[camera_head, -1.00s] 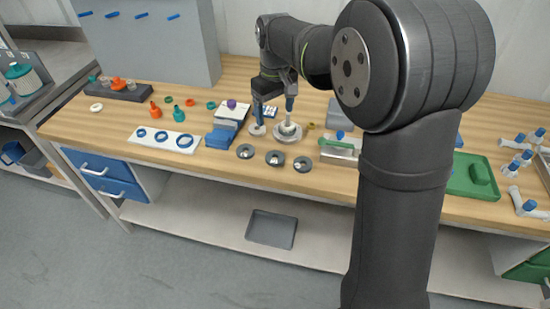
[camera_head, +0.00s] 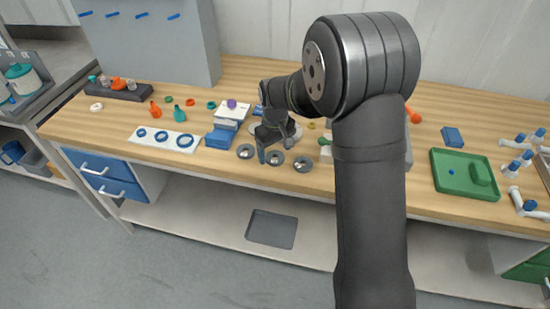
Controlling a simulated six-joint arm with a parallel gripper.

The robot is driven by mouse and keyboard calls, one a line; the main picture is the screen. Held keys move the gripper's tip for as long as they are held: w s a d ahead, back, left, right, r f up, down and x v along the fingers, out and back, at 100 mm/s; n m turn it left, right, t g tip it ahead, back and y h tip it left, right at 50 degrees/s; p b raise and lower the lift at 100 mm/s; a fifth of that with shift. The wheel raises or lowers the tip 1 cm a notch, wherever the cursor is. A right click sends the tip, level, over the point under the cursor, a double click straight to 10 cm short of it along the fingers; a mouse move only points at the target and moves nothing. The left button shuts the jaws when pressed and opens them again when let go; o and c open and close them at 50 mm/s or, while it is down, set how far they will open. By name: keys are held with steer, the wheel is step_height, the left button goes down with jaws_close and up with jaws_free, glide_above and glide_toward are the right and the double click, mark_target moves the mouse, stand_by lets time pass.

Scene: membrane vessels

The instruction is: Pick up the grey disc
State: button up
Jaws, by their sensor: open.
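Three dark grey round pieces with pale centres lie in a row near the bench's front edge: the left one (camera_head: 245,151), the middle one (camera_head: 275,158) and the right one (camera_head: 303,164). I cannot tell which is meant as the grey disc. My gripper (camera_head: 275,150) points down with its jaws apart and empty, above or just behind the middle piece. Its left finger shows between the left and middle pieces. Its height above the bench is hard to judge. A lighter grey round piece (camera_head: 255,129) behind is partly hidden by my gripper.
Left of the row are blue blocks (camera_head: 219,138) and a white plate with blue rings (camera_head: 164,138). A green tray (camera_head: 465,175) and a blue block (camera_head: 452,137) lie at right. My arm hides part of the bench at centre right. Bare wood lies left of the white plate.

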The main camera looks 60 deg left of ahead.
steer(key=shift+f, duration=0.7)
steer(key=c, duration=1.1)
steer(key=shift+o, duration=0.2)
steer(key=shift+r, duration=0.1)
